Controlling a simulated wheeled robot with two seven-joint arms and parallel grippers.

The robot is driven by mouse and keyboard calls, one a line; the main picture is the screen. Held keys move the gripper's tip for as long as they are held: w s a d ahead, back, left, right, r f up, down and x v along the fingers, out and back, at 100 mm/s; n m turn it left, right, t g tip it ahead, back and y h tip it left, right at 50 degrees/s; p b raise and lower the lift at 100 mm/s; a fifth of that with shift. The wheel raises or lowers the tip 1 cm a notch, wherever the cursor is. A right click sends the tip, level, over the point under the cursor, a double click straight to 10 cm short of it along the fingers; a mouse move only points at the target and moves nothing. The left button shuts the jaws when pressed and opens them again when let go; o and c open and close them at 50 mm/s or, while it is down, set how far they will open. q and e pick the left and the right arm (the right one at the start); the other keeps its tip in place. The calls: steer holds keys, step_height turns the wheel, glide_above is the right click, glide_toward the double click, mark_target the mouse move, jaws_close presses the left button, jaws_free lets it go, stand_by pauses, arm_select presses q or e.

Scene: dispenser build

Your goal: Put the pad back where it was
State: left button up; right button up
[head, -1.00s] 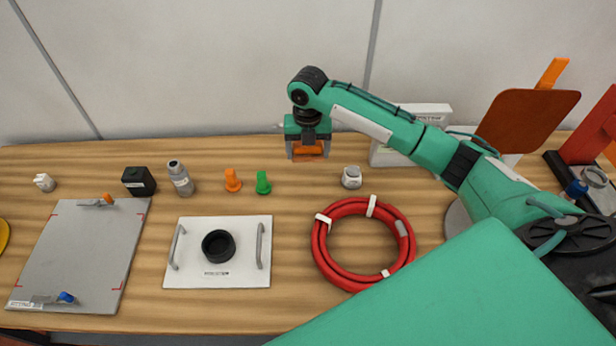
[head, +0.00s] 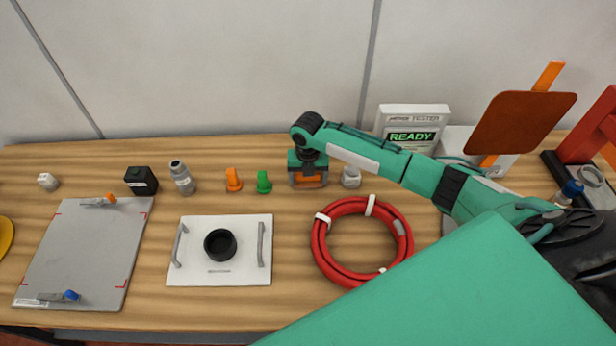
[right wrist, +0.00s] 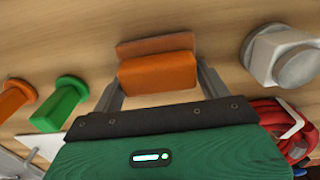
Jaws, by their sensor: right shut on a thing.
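The pad looks like an orange block with a flat brownish-orange plate along one side. It shows in the right wrist view (right wrist: 158,72) between two grey fingers, and in the head view (head: 308,181) low at the back of the table. My right gripper (head: 308,183) points down and is shut on the pad. The pad is at or just above the wood; I cannot tell whether it touches. It sits between the green peg (head: 264,182) and the grey-white round fitting (head: 351,177). My left gripper is not in view.
An orange peg (head: 233,180) stands left of the green one. A red hose coil (head: 327,252) lies in front. A white plate with a black ring (head: 220,245) is front left. A tester reading READY (head: 412,128) stands behind my right arm.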

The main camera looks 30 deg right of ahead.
steer(key=o, duration=1)
steer(key=shift+f, duration=0.15)
steer(key=shift+c, duration=0.2)
step_height(320, 180, up, 12)
steer(key=b, duration=0.1)
steer(key=shift+r+b, duration=0.2)
steer(key=shift+b, duration=0.1)
steer(key=shift+f, duration=0.1)
